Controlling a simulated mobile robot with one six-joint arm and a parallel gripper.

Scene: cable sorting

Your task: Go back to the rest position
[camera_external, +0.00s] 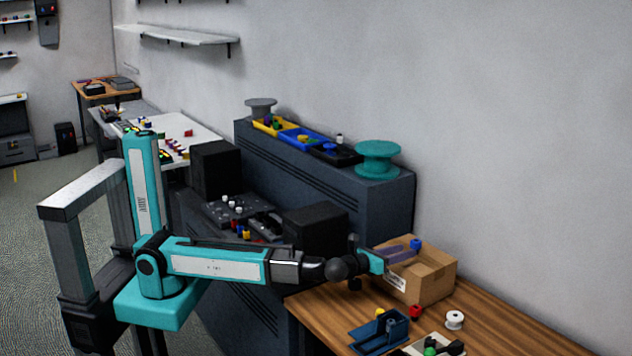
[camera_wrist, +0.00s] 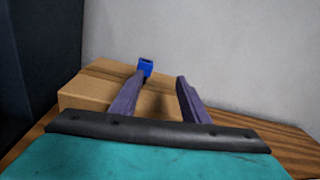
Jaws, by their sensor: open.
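A small blue piece (camera_external: 416,244) shows at the fingertips. In the wrist view the blue piece (camera_wrist: 146,67) is at the tip of the left finger; I cannot tell whether it touches it. The box (camera_wrist: 85,95) is partly hidden behind the fingers. My arm is stretched out to the right, low and nearly level.
The wooden table (camera_external: 490,325) carries a white spool (camera_external: 454,320), a red piece (camera_external: 415,312) and a dark blue holder (camera_external: 378,334). A dark cabinet (camera_external: 385,205) behind holds coloured trays and a teal spool (camera_external: 377,158). The wall is close behind the box.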

